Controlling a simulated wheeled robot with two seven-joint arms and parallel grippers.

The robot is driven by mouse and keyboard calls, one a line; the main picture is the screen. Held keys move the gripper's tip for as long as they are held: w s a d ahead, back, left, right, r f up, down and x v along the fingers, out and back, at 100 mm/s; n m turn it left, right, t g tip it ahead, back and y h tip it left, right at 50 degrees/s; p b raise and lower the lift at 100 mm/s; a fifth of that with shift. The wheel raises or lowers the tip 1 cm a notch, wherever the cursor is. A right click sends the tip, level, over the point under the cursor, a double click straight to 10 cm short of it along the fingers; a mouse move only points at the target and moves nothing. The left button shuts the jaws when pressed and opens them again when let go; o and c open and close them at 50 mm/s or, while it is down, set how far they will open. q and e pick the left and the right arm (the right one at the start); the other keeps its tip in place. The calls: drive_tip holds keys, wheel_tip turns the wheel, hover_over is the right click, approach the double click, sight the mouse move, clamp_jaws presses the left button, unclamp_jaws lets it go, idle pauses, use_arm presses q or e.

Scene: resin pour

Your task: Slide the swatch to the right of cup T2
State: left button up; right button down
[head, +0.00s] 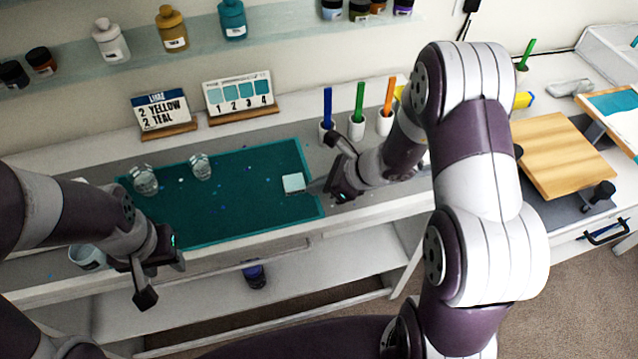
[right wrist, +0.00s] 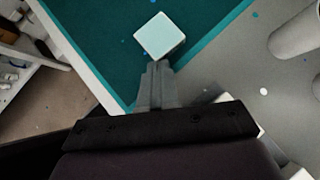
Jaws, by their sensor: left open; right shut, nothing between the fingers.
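The swatch, a small pale teal square tile (head: 293,183), lies on the right part of the dark teal mat (head: 240,225). It also shows in the right wrist view (right wrist: 160,36). My right gripper (head: 313,187) is just to the right of the swatch. In the right wrist view its shut fingers (right wrist: 158,72) point at the swatch's near edge; whether they touch cannot be told. Two clear cups, one at the mat's left (head: 145,181) and one nearer its middle (head: 201,167), stand left of the swatch. No T2 label is readable. My left gripper (head: 160,279) is open and empty near the table's front edge.
White holders with coloured sticks (head: 357,127) stand behind right. A cup (head: 88,257) is at front left. The mat between cups and swatch is clear except small specks.

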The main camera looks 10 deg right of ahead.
drive_tip(key=w+a, duration=0.2)
drive_tip(key=a, duration=0.2)
drive_tip(key=w+a+b, duration=0.1)
drive_tip(key=w+a, duration=0.2)
drive_tip(key=a, duration=0.1)
drive_tip(key=w+a, duration=0.3)
drive_tip(key=a, duration=0.1)
drive_tip(key=shift+w+a+b, duration=0.1)
drive_tip(key=shift+a+b, duration=0.25)
drive_tip(key=shift+b, duration=0.05)
drive_tip(key=shift+d, duration=0.1)
